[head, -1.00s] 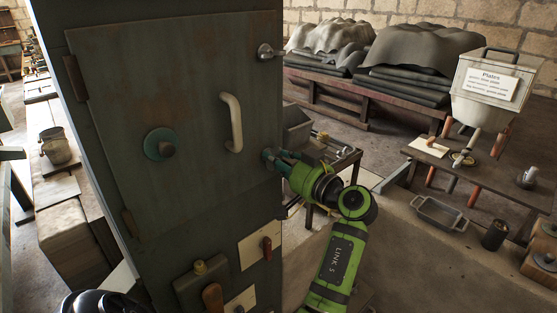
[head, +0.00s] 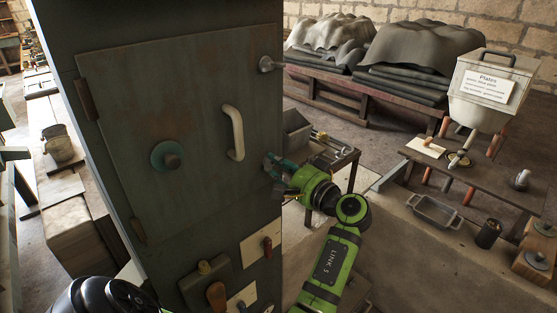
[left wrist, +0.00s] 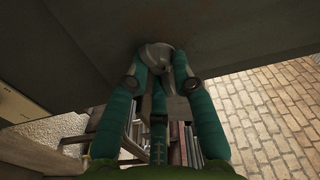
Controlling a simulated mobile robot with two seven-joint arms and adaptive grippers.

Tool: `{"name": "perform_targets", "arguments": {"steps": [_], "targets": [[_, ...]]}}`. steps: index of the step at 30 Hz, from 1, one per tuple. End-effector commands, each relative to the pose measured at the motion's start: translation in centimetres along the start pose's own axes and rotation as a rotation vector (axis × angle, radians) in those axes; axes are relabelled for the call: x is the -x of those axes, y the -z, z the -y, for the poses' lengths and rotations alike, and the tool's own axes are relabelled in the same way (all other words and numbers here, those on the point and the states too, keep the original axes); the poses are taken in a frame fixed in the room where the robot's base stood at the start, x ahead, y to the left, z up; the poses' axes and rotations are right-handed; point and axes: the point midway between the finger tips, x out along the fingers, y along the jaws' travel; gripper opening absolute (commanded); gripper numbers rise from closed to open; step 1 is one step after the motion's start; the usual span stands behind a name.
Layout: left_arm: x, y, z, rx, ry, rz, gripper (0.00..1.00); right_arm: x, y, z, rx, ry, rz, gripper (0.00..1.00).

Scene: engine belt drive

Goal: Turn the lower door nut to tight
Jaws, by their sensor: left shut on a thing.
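The dark green cabinet door (head: 190,110) is closed and carries a pale curved handle (head: 236,133). The upper door nut (head: 268,64) is a grey metal piece at the door's upper right edge. My left gripper (head: 271,167) is at the door's lower right edge. In the left wrist view, the teal fingers of my left gripper (left wrist: 159,68) are shut on the lower door nut (left wrist: 156,54), a worn grey metal piece against the dark door face. In the head view the gripper hides this nut. My right gripper is not in view.
A small metal side table (head: 335,160) with a grey bin stands just right of the cabinet, behind my left arm.

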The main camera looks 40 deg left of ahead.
Motion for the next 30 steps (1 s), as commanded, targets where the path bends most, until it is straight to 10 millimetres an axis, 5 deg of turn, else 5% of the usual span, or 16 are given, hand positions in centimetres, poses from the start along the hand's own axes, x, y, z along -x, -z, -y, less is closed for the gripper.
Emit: {"name": "perform_targets", "arguments": {"steps": [1,26,27,28,30], "targets": [[-0.19,0.25,1.17,-0.019,0.02,-0.005,0.0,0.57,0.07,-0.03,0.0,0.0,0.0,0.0],[-0.19,0.24,0.95,-0.149,0.021,-0.004,0.0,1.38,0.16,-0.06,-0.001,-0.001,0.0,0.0],[-0.19,0.24,0.95,-0.149,0.021,-0.004,0.33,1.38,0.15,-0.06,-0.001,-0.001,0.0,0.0],[-0.2,0.24,0.95,-0.149,0.021,-0.004,0.45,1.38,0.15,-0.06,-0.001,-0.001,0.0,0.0],[-0.19,0.2,0.93,-0.149,0.021,-0.003,0.47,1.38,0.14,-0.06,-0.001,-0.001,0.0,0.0]]}}
